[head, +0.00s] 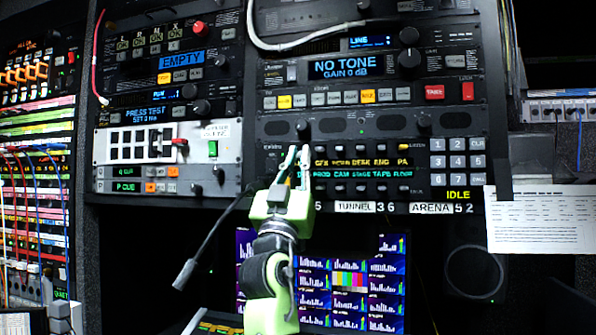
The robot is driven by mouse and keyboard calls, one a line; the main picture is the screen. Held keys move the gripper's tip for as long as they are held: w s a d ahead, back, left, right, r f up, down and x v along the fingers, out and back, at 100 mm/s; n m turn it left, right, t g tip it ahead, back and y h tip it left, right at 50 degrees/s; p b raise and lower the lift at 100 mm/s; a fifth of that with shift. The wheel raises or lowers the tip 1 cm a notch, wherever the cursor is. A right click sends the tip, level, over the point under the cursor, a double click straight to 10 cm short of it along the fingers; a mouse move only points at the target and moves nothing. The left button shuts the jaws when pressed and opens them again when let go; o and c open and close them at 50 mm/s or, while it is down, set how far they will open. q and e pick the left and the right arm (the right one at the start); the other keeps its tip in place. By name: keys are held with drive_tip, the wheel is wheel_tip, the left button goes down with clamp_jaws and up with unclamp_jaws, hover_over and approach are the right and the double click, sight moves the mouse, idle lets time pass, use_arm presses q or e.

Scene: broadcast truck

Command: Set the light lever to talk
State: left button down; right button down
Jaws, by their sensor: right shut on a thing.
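My right gripper (297,160) reaches up from below to the left end of the intercom panel (360,150). Its pale fingertips are closed together at the lever rows, on a small lever that they mostly hide. The label at that spot is covered, so I cannot read whether it says light, nor tell how the lever is tilted. To its right are small levers with lit labels, among them GFX, DESK and PA in yellow and PROD, CAM, STAGE, TAPE and FLOOR in green. My left gripper is not in view.
A number keypad (457,161) and a white paper sheet (541,219) are on the right. A black gooseneck microphone (207,246) stands left of my arm. Monitors (350,280) glow below the panel. A white cable (275,45) hangs above.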

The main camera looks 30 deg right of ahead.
drive_tip(key=shift+r, duration=0.1)
drive_tip(key=c, duration=2.4)
unclamp_jaws()
drive_tip(key=shift+w+d+g, duration=0.1)
drive_tip(key=shift+d+g, duration=0.05)
drive_tip(key=shift+g, duration=0.15)
drive_tip(key=v, duration=1.2)
drive_tip(key=shift+f, duration=0.25)
drive_tip(key=shift+d, duration=0.1)
